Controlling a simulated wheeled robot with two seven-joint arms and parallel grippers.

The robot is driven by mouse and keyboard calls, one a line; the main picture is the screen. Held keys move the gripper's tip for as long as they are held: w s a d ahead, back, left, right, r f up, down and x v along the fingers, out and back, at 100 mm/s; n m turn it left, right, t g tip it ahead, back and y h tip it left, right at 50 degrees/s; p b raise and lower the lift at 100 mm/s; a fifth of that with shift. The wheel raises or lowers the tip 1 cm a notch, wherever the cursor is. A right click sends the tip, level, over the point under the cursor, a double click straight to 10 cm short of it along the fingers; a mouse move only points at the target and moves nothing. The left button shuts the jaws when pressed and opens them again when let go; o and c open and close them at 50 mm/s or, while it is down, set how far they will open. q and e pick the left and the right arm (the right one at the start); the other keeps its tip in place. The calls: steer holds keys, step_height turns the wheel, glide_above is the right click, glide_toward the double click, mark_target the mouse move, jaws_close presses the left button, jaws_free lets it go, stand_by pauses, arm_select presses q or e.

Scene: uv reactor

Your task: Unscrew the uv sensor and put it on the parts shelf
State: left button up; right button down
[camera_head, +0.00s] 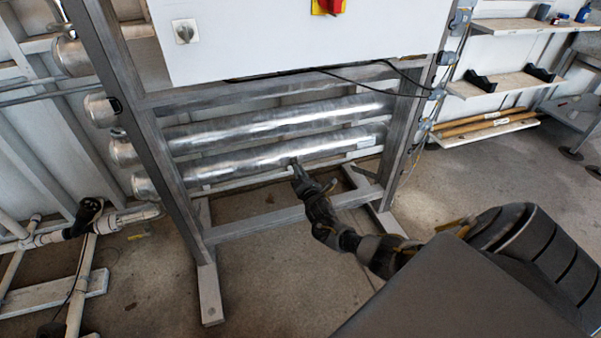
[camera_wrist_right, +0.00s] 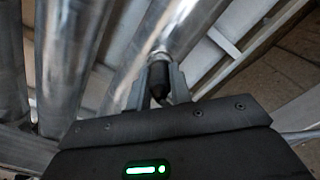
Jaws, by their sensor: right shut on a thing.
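The uv sensor (camera_wrist_right: 160,76) is a small black cylinder with a metal fitting at its far end, seen in the right wrist view. It sits against the shiny lower reactor tube (camera_head: 270,157). My right gripper (camera_head: 297,171) reaches to the underside of this tube. In the right wrist view its fingers (camera_wrist_right: 159,84) are on both sides of the sensor and shut on it. The sensor's fitting appears to meet the tube; its thread cannot be made out. Wall shelves (camera_head: 495,84) stand at the upper right; which one is the parts shelf cannot be told. My left gripper is out of view.
A grey metal frame (camera_head: 206,236) surrounds the tubes, with a white cabinet (camera_head: 300,45) above. Pipes and a black valve (camera_head: 88,212) are at left. The middle shelf holds black holders (camera_head: 480,82); the lowest carries long rods. Floor between frame and shelves is clear.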

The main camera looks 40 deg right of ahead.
steer(key=n, duration=0.2)
steer(key=shift+r+n+p, duration=0.15)
steer(key=shift+n+p, duration=0.15)
steer(key=shift+p, duration=0.05)
steer(key=shift+n, duration=0.6)
steer(key=shift+n+p, duration=0.55)
steer(key=shift+n, duration=1.95)
steer(key=shift+p, duration=0.3)
